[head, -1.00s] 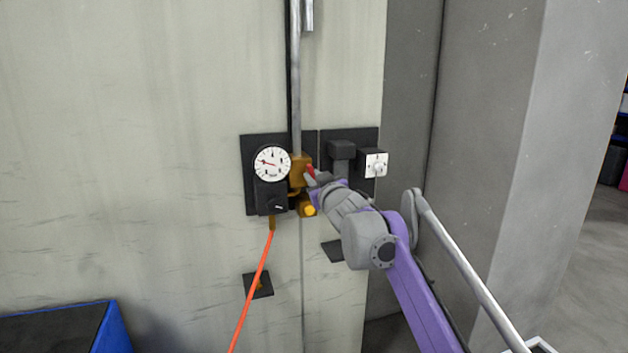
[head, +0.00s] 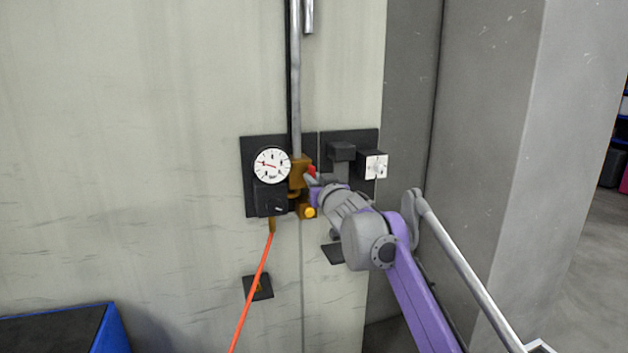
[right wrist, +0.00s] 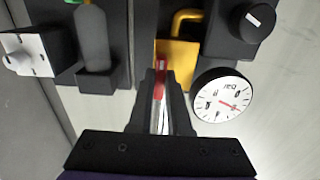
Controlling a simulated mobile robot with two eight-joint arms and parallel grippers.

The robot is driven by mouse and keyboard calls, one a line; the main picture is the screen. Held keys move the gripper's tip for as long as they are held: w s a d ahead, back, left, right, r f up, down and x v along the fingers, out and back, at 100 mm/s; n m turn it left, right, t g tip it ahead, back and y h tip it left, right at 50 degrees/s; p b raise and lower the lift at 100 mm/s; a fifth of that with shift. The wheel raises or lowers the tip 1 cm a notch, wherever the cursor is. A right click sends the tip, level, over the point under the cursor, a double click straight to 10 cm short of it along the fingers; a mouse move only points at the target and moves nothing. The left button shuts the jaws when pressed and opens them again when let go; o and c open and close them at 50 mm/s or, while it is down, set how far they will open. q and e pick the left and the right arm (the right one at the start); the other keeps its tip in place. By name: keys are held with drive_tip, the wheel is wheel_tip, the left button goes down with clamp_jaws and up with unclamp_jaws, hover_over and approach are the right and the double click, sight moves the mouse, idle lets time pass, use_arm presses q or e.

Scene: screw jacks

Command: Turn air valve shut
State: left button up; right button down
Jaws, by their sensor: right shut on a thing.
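The air valve is a brass body (head: 299,172) on a dark wall plate, at the foot of a vertical metal pipe. Its red handle (head: 311,170) shows at the body's right side in the head view. My right gripper (head: 311,180) is at the handle and shut on it. In the right wrist view the red handle (right wrist: 160,80) lies between the dark fingers (right wrist: 160,90), with the yellow brass body (right wrist: 178,56) just beyond. The fingers hide part of the handle. My left gripper is in neither view.
A round white gauge (head: 272,165) with a black knob box (head: 271,199) below is just left of the valve. An orange hose (head: 252,290) hangs down. A white-faced switch box (head: 375,165) is close to the right. A blue-edged bin (head: 112,330) stands lower left.

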drive_tip(key=c, duration=0.9)
unclamp_jaws()
drive_tip(key=shift+o, duration=0.2)
drive_tip(key=shift+s, duration=0.1)
drive_tip(key=b+v, duration=0.2)
drive_tip(key=v, duration=0.8)
drive_tip(key=shift+s+b, duration=0.3)
drive_tip(key=shift+d, duration=0.15)
